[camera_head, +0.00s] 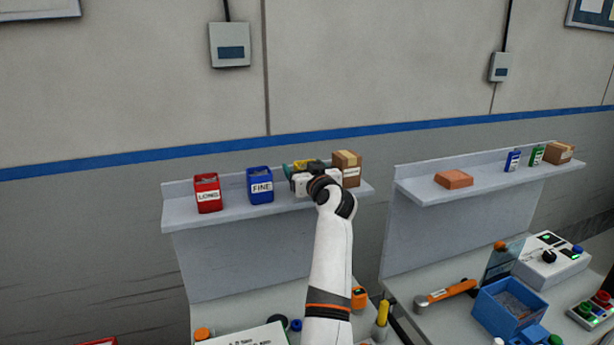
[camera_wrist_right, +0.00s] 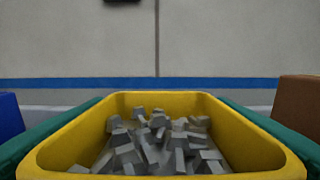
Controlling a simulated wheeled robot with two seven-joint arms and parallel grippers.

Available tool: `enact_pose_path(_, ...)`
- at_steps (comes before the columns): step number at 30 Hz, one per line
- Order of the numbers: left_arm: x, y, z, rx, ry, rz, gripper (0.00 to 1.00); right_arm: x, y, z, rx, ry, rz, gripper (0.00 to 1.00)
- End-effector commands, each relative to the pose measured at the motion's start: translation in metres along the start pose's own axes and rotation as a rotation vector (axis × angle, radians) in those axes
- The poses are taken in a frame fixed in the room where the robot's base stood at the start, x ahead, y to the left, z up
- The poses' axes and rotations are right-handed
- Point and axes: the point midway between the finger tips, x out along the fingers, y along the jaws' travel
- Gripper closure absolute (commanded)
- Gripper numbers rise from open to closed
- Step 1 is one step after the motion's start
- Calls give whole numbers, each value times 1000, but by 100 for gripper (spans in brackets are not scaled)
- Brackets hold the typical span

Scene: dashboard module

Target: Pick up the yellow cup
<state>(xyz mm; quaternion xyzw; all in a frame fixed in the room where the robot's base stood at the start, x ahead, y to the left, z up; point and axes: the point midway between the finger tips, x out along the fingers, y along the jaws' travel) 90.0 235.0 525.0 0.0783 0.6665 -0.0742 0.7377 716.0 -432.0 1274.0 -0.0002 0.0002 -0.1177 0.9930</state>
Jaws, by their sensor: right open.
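The yellow cup (camera_wrist_right: 160,103) fills the lower middle of the right wrist view and holds several grey pieces. In the head view only a bit of the yellow cup (camera_head: 304,164) shows on the left shelf (camera_head: 225,214), mostly hidden behind my right gripper (camera_head: 302,170). My right gripper (camera_wrist_right: 160,125) is open, with one green finger along each side of the cup. The fingers lie very near the cup's side walls; I cannot tell whether they touch. My left gripper is not in view.
A blue FINE cup (camera_head: 260,186) and a red LONG cup (camera_head: 208,193) stand to the left on the same shelf. A cardboard box (camera_head: 347,167) stands close on the right. A second shelf (camera_head: 480,178) holds a brick-coloured block (camera_head: 453,179) and small boxes.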

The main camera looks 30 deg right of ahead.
Motion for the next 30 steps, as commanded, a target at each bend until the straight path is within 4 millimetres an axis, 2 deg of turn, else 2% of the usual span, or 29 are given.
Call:
enact_pose_path(7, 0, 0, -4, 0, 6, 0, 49, 1, 0, -1, 0, 0, 0, 25)
enact_pose_path(16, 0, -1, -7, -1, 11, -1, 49, 1, 0, -1, 0, 0, 0, 74)
enact_pose_path(25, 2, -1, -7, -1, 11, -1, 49, 1, 0, 5, 0, -3, 0, 76)
enact_pose_path(30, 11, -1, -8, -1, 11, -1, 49, 1, 0, 32, -2, -8, -1, 76)
